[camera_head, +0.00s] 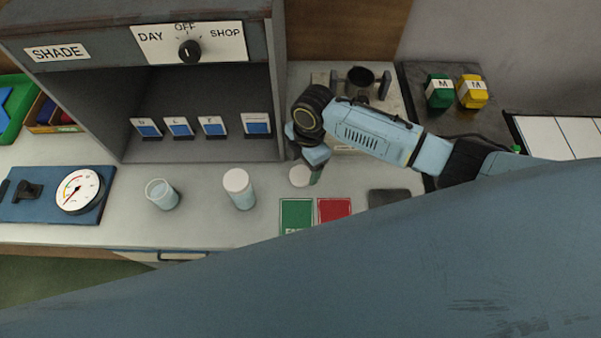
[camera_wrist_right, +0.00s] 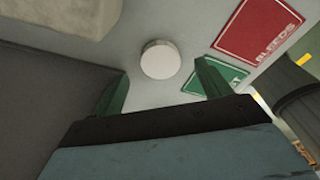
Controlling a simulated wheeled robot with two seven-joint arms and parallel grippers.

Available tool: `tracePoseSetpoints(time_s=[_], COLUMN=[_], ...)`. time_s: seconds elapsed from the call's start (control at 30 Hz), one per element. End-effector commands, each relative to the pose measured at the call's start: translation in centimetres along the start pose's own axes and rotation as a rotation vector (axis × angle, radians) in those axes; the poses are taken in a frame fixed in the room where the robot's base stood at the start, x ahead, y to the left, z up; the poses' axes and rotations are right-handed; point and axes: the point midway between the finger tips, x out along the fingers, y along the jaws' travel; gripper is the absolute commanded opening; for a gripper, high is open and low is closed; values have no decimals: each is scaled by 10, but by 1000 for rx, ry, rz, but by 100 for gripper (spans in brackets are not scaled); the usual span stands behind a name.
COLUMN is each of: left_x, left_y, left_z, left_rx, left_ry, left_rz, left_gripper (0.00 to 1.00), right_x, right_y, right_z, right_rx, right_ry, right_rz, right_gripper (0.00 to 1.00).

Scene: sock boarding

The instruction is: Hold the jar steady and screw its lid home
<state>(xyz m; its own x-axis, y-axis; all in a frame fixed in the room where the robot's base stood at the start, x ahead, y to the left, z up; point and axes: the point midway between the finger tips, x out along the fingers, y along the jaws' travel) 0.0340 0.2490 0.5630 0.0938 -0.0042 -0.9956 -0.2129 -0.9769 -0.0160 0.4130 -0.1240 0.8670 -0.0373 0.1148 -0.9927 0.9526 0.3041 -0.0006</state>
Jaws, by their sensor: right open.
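A white round lid (camera_head: 299,176) lies on the counter below my right gripper (camera_head: 307,172). In the right wrist view the lid (camera_wrist_right: 160,60) shows just beyond the green fingertips of the gripper (camera_wrist_right: 163,83). The fingers are apart, with nothing between them that I can see held. An open, pale see-through jar (camera_head: 162,194) stands upright to the left on the counter. A second pale jar (camera_head: 239,190) with a white top stands between it and the lid. My left gripper is not in view.
A grey shade booth (camera_head: 200,85) stands behind the jars. A gauge (camera_head: 80,191) sits on a blue board at left. My own blue surface hides the foreground.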

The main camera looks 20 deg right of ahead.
Motion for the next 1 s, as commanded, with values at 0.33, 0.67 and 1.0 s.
tracePoseSetpoints(time_s=[0.33,0.67,1.0], left_x=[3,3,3], left_y=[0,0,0], left_z=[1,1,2], left_rx=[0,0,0], left_ry=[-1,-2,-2], left_rz=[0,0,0], left_gripper=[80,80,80], right_x=[34,33,33], right_y=[-1,-1,-1], right_z=[-2,-1,-1], right_rx=[-1,-1,0], right_ry=[0,-1,-1], right_rz=[1,1,1], right_gripper=[77,70,30])
